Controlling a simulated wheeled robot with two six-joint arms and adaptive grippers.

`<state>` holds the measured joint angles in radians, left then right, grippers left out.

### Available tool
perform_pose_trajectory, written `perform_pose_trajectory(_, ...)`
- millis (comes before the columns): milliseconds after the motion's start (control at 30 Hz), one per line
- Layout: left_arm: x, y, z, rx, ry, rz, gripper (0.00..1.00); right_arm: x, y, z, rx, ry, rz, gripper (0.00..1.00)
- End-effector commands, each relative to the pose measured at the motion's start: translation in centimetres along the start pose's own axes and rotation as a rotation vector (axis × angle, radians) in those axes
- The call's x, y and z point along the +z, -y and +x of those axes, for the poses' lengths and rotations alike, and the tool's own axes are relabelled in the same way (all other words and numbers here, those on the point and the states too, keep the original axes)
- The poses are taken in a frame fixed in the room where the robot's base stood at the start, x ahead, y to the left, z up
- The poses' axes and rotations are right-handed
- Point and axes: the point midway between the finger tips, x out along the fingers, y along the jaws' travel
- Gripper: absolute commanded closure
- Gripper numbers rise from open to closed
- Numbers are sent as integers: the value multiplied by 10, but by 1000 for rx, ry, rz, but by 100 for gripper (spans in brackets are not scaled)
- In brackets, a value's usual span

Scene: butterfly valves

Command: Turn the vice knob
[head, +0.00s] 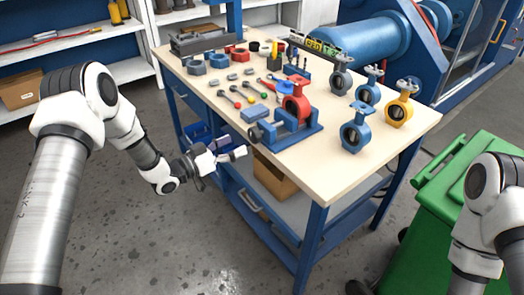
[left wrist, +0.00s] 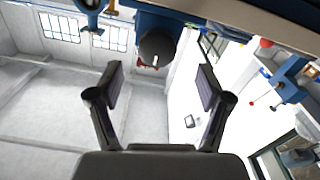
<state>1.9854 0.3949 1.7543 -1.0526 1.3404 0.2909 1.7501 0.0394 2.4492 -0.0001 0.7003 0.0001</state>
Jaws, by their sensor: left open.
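The blue vice (head: 292,131) stands at the front edge of the workbench, with a red valve (head: 297,104) in it. Its black round knob (head: 255,134) faces the left arm. In the left wrist view the knob (left wrist: 156,48) shows beyond the fingertips, between them and left of the middle of the gap, with a pale mark on its face. My left gripper (head: 240,153) is open and empty, just off the bench edge, in front of and slightly below the knob, apart from it. My right arm shows at the right edge, but its gripper is out of view.
Blue and yellow valves (head: 354,130) stand right of the vice. Small coloured tools (head: 238,98) and parts lie left of it. The bench edge (head: 318,200) is close to my left gripper. A green bin (head: 450,190) stands at the right.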

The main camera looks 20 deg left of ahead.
Motion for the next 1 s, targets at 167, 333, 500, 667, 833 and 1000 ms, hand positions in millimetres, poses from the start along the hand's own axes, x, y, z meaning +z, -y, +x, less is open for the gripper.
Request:
perform_pose_trajectory(167,-1,-3,31,5,5,4,22,0,0,-3,0,0,1,60)
perform_pose_trajectory(333,0,-2,62,3,6,2,22,0,0,-4,0,1,1,60)
perform_pose_trajectory(500,0,-2,73,1,5,-1,22,0,0,-4,0,1,1,60)
perform_pose_trajectory(667,0,-2,73,0,5,-2,22,0,0,-4,0,1,1,60)
perform_pose_trajectory(833,0,-2,73,0,5,-2,75,0,0,-4,0,1,1,60)
perform_pose_trajectory(1000,0,-2,73,0,6,-1,82,1,0,-4,0,1,1,60)
